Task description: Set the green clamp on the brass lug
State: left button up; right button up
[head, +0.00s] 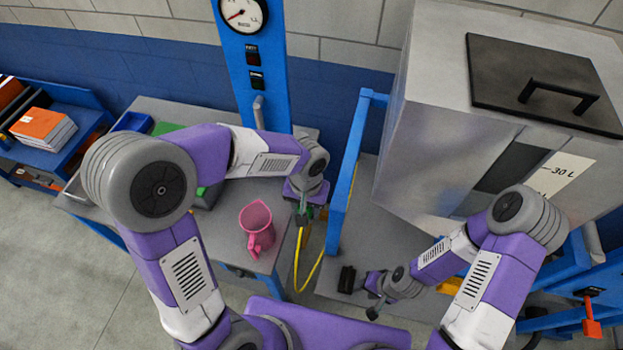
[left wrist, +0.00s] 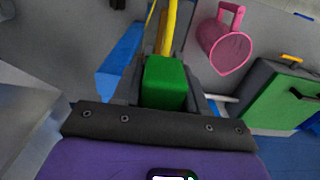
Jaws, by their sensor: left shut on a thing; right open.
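The green clamp (left wrist: 165,83) is a green block between the fingers of my left gripper (left wrist: 166,92) in the left wrist view. A yellow lead (left wrist: 167,28) runs from it. In the head view my left gripper (head: 304,212) points down beside the table's right edge, mostly covering the clamp, and the yellow lead (head: 296,262) hangs below in a curve. My right gripper (head: 360,295) is open and empty, low over the grey surface on the right. I cannot make out the brass lug in either view.
A pink jug (head: 257,226) stands on the grey table (head: 158,106), close left of my left gripper. A blue post (head: 256,70) with a gauge stands behind. A blue frame (head: 347,170) and a large grey tank (head: 440,110) stand to the right.

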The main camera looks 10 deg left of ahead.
pick_arm(q)
jog(key=shift+s+f+b, duration=0.2)
jog(key=shift+f+b, duration=0.2)
jog(key=shift+b, duration=0.1)
jog(key=b, duration=0.5)
send_over(307, 231)
jog(key=shift+f, duration=3.3)
jog(key=shift+f+b, duration=1.85)
jog(key=shift+f, duration=0.2)
pick_arm(e)
jog(key=shift+f, duration=4.7)
pick_arm(q)
jog(key=shift+f+b, duration=0.55)
pick_arm(e)
jog(key=shift+f, duration=0.55)
pick_arm(q)
jog(key=o, duration=1.2)
